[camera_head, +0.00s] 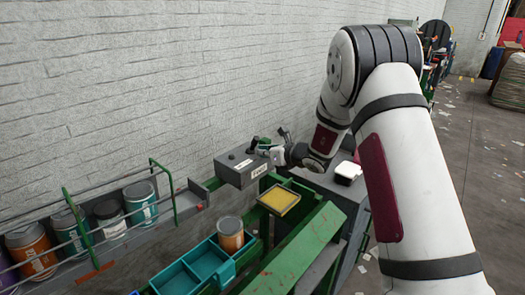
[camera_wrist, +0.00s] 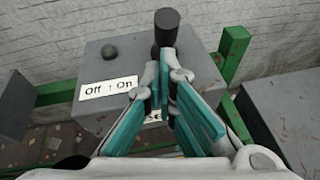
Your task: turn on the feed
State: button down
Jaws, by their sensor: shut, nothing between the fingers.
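The grey feed box (camera_head: 238,170) stands by the wall in the head view, with a white label on its front. In the wrist view the same box (camera_wrist: 95,75) carries an "Off ↑ On" plate (camera_wrist: 107,87), a small dark round knob (camera_wrist: 109,52) and a black-topped lever (camera_wrist: 167,30). My gripper (camera_wrist: 168,62) is shut and empty. Its fingertips are in front of the lever's lower part in that view; I cannot tell whether they touch it. In the head view my gripper (camera_head: 268,151) is over the box. The lever's base is hidden by the fingers.
A green frame (camera_head: 320,232) holds a yellow-topped tray (camera_head: 279,200) close to the box. A teal bin (camera_head: 190,272) and an orange can (camera_head: 230,236) are in front. Several cans stand on a railed rack (camera_head: 165,225) at left. A grey cabinet (camera_head: 325,182) is at right.

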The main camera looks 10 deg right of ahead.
jog(key=shift+w+a+r, duration=0.15)
jog(key=shift+w, duration=0.15)
jog(key=shift+r, duration=0.1)
jog(key=shift+a+r+g+h+p, duration=0.1)
jog(key=shift+r+g+h+p, duration=0.05)
jog(key=shift+g+h+p, duration=0.2)
